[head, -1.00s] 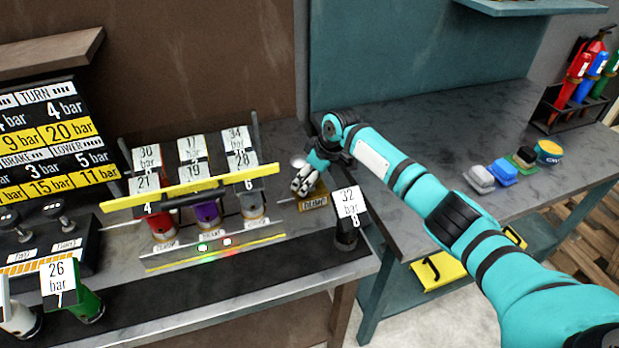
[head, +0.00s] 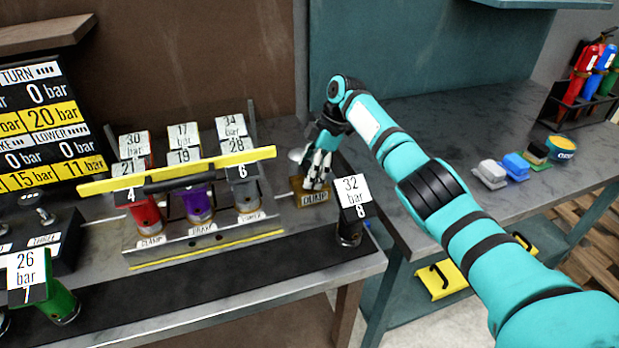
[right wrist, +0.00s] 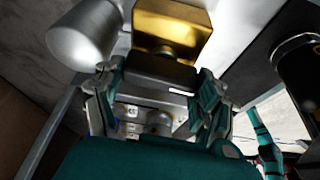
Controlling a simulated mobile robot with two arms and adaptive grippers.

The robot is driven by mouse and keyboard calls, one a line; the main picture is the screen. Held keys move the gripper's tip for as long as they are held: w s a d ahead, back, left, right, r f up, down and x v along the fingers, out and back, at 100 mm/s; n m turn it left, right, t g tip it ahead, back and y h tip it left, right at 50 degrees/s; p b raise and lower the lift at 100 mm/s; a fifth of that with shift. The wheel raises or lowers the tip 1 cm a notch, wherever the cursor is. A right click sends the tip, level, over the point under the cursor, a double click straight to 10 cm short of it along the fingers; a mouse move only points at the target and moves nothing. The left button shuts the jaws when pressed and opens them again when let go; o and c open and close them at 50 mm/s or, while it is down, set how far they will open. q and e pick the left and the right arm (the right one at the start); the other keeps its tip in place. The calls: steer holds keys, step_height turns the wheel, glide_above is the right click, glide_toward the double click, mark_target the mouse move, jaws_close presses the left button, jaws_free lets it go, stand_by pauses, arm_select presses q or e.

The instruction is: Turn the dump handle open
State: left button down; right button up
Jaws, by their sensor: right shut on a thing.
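The brass dump block (head: 300,199), with a DUMP label on its front, sits at the right end of the bench. It also shows at the top of the right wrist view (right wrist: 172,22). My right gripper (head: 319,184) reaches down over the block, its fingers at the block's top. In the right wrist view the gripper (right wrist: 157,92) has a finger on each side of a grey metal bar, which I take for the dump handle (right wrist: 150,92). It is shut on it. The handle is mostly hidden by the fingers in the head view. My left gripper is out of view.
A silver cone-shaped part (right wrist: 85,35) stands close beside the block. A black cylinder tagged 32 bar (head: 349,232) stands just right. Red, purple and grey cylinders stand left behind a yellow bar (head: 215,162). The pressure board (head: 45,118) shows several 0 bar readings.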

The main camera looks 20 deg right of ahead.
steer(key=shift+r+n+b, duration=0.15)
steer(key=shift+n+b, duration=0.25)
steer(key=shift+n, duration=0.1)
steer(key=o, duration=1.1)
steer(key=shift+o, duration=0.2)
steer(key=v, duration=0.8)
steer(key=shift+w, duration=0.1)
